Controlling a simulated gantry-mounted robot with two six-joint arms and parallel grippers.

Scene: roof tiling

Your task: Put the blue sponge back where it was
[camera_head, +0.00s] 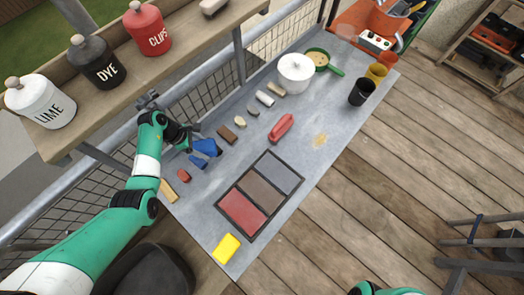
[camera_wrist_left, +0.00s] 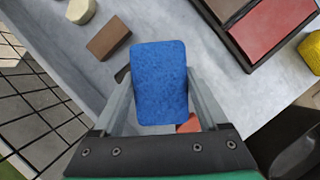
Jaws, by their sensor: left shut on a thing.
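The blue sponge (camera_head: 207,147) is held by my left gripper (camera_head: 192,143) at the left side of the grey table. In the left wrist view the blue sponge (camera_wrist_left: 160,80) sits between the two fingers (camera_wrist_left: 160,105), which are shut on it. It looks raised over the table, but the height is hard to tell. A smaller blue piece (camera_head: 198,162) lies just below it in the head view. Only a bit of my right arm shows at the bottom edge; its gripper is out of view.
A row of small blocks includes a red one (camera_head: 184,175) and a brown one (camera_head: 227,134). A dark-framed tray (camera_head: 217,205) has red, brown and grey panels. A red tool (camera_head: 281,127), a yellow sponge (camera_head: 226,248) and a white pot (camera_head: 295,72) stand apart. Table between row and tray is clear.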

